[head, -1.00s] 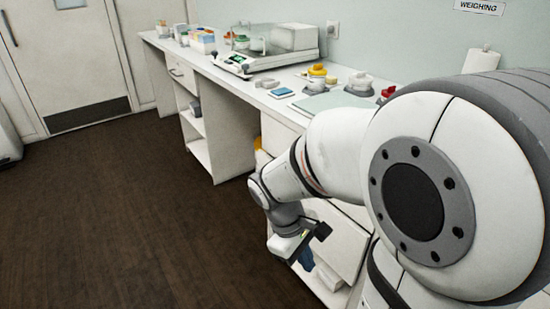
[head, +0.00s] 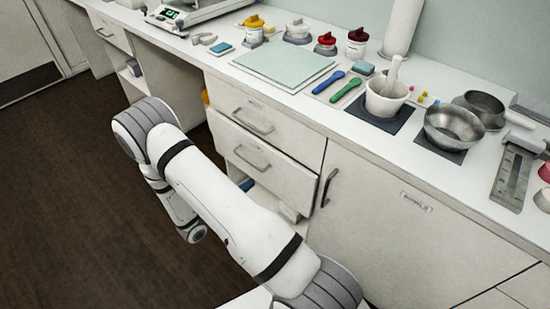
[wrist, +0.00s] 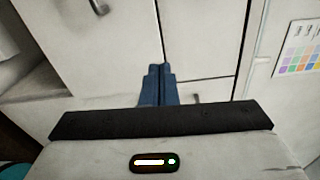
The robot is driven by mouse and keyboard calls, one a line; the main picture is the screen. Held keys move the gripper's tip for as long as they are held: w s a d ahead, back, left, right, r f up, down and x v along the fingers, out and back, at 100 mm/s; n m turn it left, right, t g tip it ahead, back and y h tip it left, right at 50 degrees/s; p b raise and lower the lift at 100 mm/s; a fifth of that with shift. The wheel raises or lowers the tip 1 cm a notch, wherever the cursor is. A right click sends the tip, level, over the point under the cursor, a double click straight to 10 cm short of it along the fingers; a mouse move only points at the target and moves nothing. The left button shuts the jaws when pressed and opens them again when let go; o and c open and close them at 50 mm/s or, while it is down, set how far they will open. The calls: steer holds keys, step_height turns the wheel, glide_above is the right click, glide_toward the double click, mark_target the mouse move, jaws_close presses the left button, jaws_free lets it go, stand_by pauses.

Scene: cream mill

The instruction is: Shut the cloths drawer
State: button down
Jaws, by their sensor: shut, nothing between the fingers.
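In the head view, a white unit under the counter has an upper drawer (head: 262,112) and a lower drawer (head: 260,158), each with a bar handle. The lower front seems to stand out a little from the upper one. I cannot read which is the cloths drawer. Below it is a pale edge (head: 290,212), mostly hidden by my arm. My gripper (wrist: 157,72) shows in the wrist view, its blue fingers together and empty, pointing at pale cabinet fronts. I cannot tell whether they touch. In the head view my arm hides most of it.
A cupboard door (head: 375,215) with an upright handle is right of the drawers. The counter above holds a mortar (head: 387,95), a metal bowl (head: 454,125), a pale green mat (head: 283,65) and blue and green scoops. Dark floor (head: 75,170) is clear on the left.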

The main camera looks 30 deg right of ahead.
mark_target(280, 158)
steer(key=shift+n+t, duration=0.5)
steer(key=shift+n, duration=0.2)
steer(key=x, duration=0.9)
steer(key=f+p+x, duration=0.1)
steer(key=x, duration=0.3)
steer(key=shift+w+d, duration=0.25)
steer(key=shift+w, duration=0.1)
